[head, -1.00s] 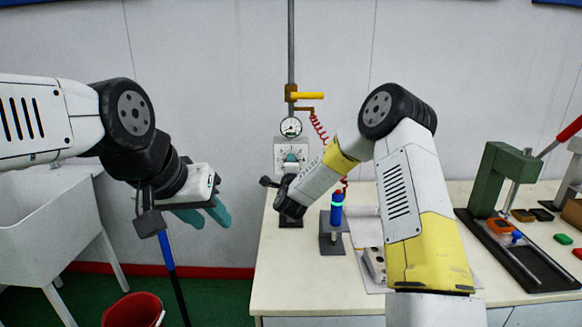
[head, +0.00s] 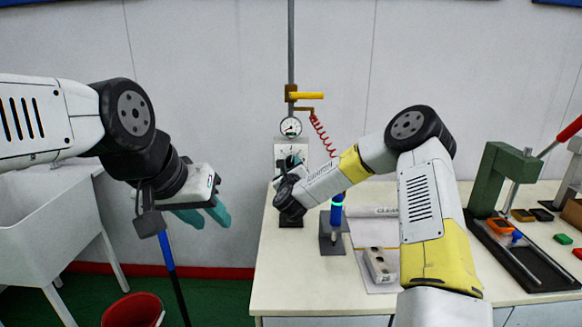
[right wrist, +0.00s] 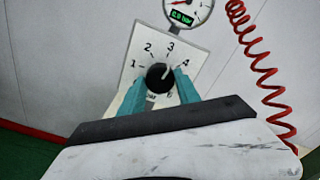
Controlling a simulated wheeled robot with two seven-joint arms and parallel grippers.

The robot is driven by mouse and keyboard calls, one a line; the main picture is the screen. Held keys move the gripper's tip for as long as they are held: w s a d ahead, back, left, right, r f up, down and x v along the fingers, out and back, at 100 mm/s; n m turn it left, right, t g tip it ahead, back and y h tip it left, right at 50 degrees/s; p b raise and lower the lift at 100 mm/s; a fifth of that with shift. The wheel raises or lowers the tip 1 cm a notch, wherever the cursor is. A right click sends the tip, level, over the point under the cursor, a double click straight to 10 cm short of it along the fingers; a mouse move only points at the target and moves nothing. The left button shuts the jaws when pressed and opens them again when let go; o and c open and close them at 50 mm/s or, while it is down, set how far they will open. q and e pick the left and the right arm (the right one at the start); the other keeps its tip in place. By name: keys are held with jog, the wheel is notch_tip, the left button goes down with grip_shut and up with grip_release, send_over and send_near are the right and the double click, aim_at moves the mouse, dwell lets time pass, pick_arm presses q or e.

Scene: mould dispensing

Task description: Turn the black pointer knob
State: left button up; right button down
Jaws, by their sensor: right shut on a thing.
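The black pointer knob (right wrist: 160,77) sits on a white dial plate (right wrist: 140,57) marked with numbers. In the right wrist view its white pointer line aims up and right, roughly between 3 and 4. My right gripper (right wrist: 164,84) has its teal fingers on both sides of the knob, shut on it. In the head view the right gripper (head: 290,163) is at the control box (head: 282,146) and hides the knob. My left gripper (head: 203,216) hangs at the left, empty, its teal fingers apart.
A pressure gauge (head: 291,127) sits above the box, with a red coiled hose (head: 322,135) beside it. A blue dispenser (head: 337,210) stands on the workbench (head: 290,290). A green press (head: 493,180) is at the right. A sink (head: 45,215) and red bucket (head: 133,309) are at the left.

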jog(key=m, duration=0.6)
jog(key=shift+f+m, duration=0.15)
jog(key=shift+m, duration=0.15)
dwell(0.5)
jog(key=c, duration=0.9)
grip_release()
jog(key=shift+o, duration=0.2)
jog(key=s, duration=0.8)
jog(key=shift+w, duration=0.1)
